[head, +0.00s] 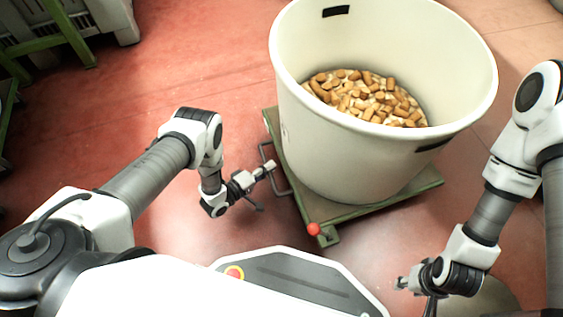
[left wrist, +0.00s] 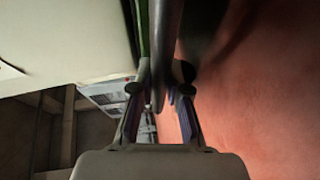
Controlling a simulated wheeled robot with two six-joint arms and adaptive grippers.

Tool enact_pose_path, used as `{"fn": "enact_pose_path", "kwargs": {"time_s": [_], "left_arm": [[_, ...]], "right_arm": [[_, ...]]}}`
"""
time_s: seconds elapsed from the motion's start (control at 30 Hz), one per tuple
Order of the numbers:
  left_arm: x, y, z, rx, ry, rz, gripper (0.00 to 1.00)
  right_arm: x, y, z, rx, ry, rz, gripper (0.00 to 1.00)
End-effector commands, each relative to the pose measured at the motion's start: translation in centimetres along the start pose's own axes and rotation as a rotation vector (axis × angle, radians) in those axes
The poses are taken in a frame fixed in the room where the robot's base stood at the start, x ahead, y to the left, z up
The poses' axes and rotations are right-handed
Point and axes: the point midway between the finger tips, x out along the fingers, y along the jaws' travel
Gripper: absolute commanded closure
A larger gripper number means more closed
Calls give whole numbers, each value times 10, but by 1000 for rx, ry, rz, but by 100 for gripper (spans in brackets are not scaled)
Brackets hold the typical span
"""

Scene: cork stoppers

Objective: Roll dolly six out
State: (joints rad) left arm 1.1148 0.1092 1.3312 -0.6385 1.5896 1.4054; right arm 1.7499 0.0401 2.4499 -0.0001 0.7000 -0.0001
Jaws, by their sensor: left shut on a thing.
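The green dolly (head: 345,214) stands on the floor under a big cream bin (head: 345,150). A grey bar handle (head: 283,190) sticks out from the dolly's left side. My left gripper (head: 269,167) is at this handle and shut on it. In the left wrist view, its fingers (left wrist: 160,93) close around the grey bar (left wrist: 168,40), beside the dolly's green edge (left wrist: 143,30). My right gripper (head: 416,286) hangs at the lower right, apart from the dolly; its jaw opening is unclear. I cannot read any number on the dolly.
Corks (head: 365,98) fill the lower part of the bin. A red knob (head: 314,229) sits at the dolly's near corner, close to my base. A green frame (head: 45,40) and a pale crate (head: 105,15) stand at the upper left. The red floor (head: 190,75) between is clear.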

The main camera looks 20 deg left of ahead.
Motion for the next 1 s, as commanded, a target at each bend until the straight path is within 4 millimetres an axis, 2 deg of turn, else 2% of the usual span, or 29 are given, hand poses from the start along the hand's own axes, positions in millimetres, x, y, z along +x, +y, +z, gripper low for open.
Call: {"fn": "enact_pose_path", "kwargs": {"time_s": [0.2, 0.57, 0.6, 0.63, 0.67, 1.0], "left_arm": [[-12, -3, -6, 0, 2, -2, 100], [-15, -4, -7, -1, 5, -4, 100], [-15, -5, -7, -1, 5, -4, 74], [-15, -5, -7, -1, 4, -5, 64], [-15, -5, -6, -1, 4, -4, 59], [-16, -4, -6, -1, 2, -2, 59]], "right_arm": [[-2, 0, 0, 0, 0, 0, 60], [-2, 0, 0, 0, 0, 0, 60], [-2, 0, 0, 0, 0, 0, 60], [-2, 0, 0, 0, 0, 0, 60], [-2, 0, 0, 0, 0, 0, 60], [-2, 0, 0, 0, 0, 0, 60]]}}
